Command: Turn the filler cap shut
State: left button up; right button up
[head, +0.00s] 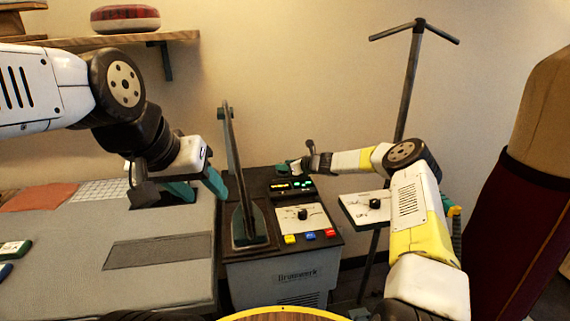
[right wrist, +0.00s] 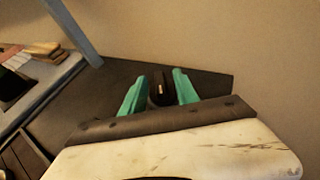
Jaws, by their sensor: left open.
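A small dark cap-like knob (right wrist: 160,90) with a light mark shows in the right wrist view, above the dark top of the machine. It sits between the two green fingers of my right gripper (right wrist: 160,86), one on each side. I cannot tell whether they press on it. In the head view my right gripper (head: 289,168) is at the back of the machine (head: 265,262), and the cap is not clearly visible there. My left gripper (head: 198,188) is open and empty above the grey board, left of the machine.
An upright iron-shaped part (head: 248,224) stands on the machine's left side. The front panel has a dark knob (head: 303,213) and coloured buttons (head: 310,236). A stand (head: 408,85) rises behind my right arm. A dress form (head: 520,200) stands at right. The grey board (head: 60,260) is mostly clear.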

grip_shut()
jog(key=shift+w+n+g, duration=0.1)
jog(key=shift+n+g, duration=0.2)
jog(key=shift+w+d+n+g+y, duration=0.15)
jog(key=shift+n+g+y, duration=0.55)
jog(key=shift+n+y, duration=0.1)
jog(key=shift+n+g+y, duration=0.3)
jog(key=shift+n+g, duration=0.1)
grip_release()
